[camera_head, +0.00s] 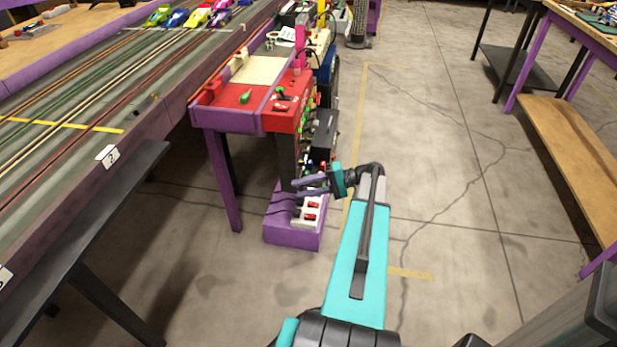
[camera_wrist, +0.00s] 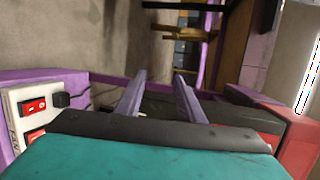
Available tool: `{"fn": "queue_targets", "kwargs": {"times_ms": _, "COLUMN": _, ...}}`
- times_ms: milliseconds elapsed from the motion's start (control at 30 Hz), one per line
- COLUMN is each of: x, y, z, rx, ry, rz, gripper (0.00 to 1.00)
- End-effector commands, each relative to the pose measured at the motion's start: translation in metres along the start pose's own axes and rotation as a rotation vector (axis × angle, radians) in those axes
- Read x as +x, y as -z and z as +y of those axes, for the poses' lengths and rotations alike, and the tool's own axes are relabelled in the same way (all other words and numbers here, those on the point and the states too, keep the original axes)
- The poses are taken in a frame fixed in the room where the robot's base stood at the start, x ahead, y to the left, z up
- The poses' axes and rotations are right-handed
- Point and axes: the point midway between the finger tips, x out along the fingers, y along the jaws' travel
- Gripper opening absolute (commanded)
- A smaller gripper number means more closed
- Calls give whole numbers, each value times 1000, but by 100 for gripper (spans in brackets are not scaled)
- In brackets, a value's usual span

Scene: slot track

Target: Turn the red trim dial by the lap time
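My gripper (camera_head: 298,189) is low beside the track stand, in front of the red control panel (camera_head: 290,117) and below its top. Its two purple-grey fingers are apart with nothing between them; they also show apart in the wrist view (camera_wrist: 160,92). The panel top carries small red and green parts, including a red piece on a white plate (camera_head: 280,107). I cannot tell which part is the red trim dial, and I cannot make out a lap time display. A red edge of a housing (camera_wrist: 296,140) shows at the right of the wrist view.
A white strip with red switches (camera_head: 308,213) sits on a purple box (camera_head: 291,238) just below my gripper. Dark boxes (camera_head: 325,130) and cables crowd the stand's right side. The slot track (camera_head: 120,85) with toy cars is at left.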

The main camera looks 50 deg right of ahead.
Motion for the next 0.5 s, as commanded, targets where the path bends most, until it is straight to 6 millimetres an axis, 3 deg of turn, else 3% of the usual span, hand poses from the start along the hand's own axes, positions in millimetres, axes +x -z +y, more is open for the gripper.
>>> {"fn": "queue_targets", "kwargs": {"times_ms": 33, "x": -17, "y": 11, "z": 10, "rx": -17, "ry": 27, "rz": 31, "gripper": 35}}
{"fn": "queue_targets", "kwargs": {"times_ms": 300, "x": -109, "y": 38, "z": 9, "rx": -122, "ry": 168, "rz": 167, "gripper": 35}}
{"fn": "queue_targets", "kwargs": {"times_ms": 500, "x": -156, "y": 43, "z": 5, "rx": -181, "ry": 229, "rz": 230, "gripper": 35}}
